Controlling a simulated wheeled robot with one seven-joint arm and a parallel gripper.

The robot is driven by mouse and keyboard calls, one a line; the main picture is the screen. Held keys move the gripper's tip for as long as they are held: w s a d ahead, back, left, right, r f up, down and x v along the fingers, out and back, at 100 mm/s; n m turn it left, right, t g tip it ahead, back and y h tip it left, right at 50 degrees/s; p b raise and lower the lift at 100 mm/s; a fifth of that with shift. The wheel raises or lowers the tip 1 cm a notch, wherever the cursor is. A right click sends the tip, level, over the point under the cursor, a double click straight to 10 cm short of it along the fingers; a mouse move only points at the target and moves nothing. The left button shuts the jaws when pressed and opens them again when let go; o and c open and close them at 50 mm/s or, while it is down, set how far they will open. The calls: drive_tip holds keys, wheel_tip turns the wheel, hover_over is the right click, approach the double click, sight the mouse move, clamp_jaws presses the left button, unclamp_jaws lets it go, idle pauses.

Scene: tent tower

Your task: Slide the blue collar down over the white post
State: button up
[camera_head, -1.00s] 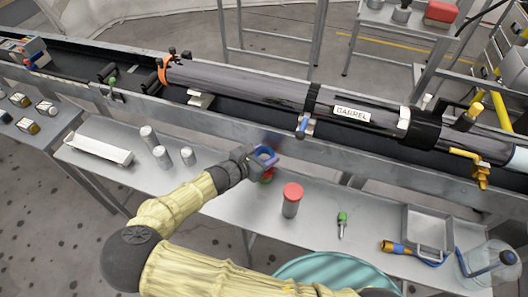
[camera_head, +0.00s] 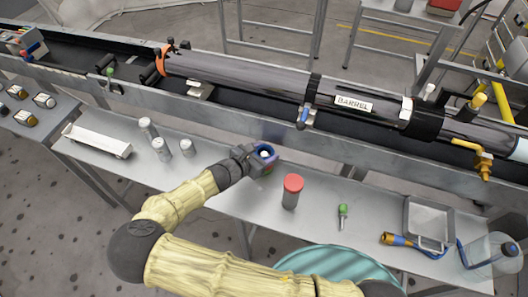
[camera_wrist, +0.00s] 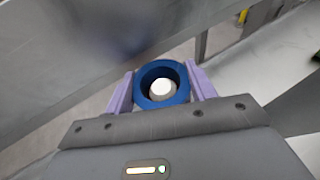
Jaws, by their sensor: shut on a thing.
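The blue collar (camera_wrist: 144,81) is a thick ring held between the two pale purple fingers of my gripper (camera_wrist: 161,88) in the wrist view. The round white top of the post (camera_wrist: 161,89) shows inside the ring's opening, a little right of and below its centre. In the head view, the collar (camera_head: 272,158) is at the tip of my gripper (camera_head: 264,158), over the bench, with white also visible in its opening. The post's lower part is hidden. How far the collar sits down around the post cannot be told.
On the bench, a red-lidded jar (camera_head: 291,192) stands right of my gripper, and several grey cylinders (camera_head: 162,149) stand left. A green-handled screwdriver (camera_head: 343,212) and a metal tray (camera_head: 428,222) lie further right. The long barrel (camera_head: 240,80) lies behind, along a rail.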

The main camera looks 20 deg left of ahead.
drive_tip(key=shift+f, duration=0.35)
drive_tip(key=o, duration=1.1)
drive_tip(key=shift+s+a, duration=0.1)
drive_tip(key=shift+s, duration=0.05)
drive_tip(key=v, duration=1.7)
drive_tip(key=shift+s+r, duration=0.1)
drive_tip(key=shift+r, duration=0.05)
